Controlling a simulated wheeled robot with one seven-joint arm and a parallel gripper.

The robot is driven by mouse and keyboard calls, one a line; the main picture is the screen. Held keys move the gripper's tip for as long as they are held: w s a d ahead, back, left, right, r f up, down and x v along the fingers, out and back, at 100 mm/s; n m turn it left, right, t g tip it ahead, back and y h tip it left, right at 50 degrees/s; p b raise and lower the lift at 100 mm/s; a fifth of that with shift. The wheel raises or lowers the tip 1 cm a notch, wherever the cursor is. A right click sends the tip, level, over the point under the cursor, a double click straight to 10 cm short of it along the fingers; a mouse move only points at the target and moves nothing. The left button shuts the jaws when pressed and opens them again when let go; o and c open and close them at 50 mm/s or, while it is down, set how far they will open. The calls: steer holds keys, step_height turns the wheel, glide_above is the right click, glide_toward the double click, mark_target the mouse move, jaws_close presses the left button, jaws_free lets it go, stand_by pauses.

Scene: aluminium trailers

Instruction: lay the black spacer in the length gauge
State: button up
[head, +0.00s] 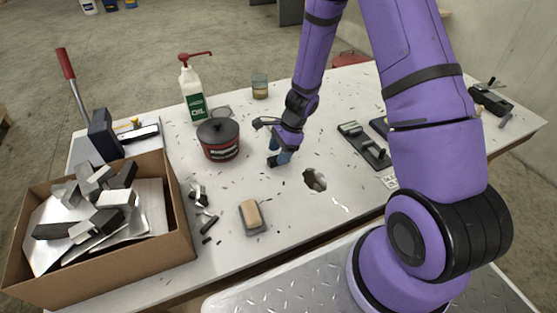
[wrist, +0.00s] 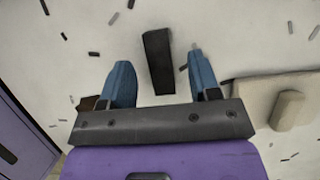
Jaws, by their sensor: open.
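My gripper (head: 279,159) is open and low over the table, in the middle of the head view. In the wrist view its two blue fingers (wrist: 160,85) are spread apart. A black block (wrist: 158,62), which looks like the black spacer, lies on the table between and just beyond the fingertips, touching neither. I cannot make it out in the head view, where the gripper may hide it. A long dark fixture with a pale green end (head: 363,146) lies right of the gripper and may be the length gauge; I cannot be sure.
A carton of metal offcuts (head: 115,265) stands at left. Small dark chips litter the table.

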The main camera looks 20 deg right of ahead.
steer(key=shift+x, duration=0.95)
jaws_close()
steer(key=shift+r, duration=0.15)
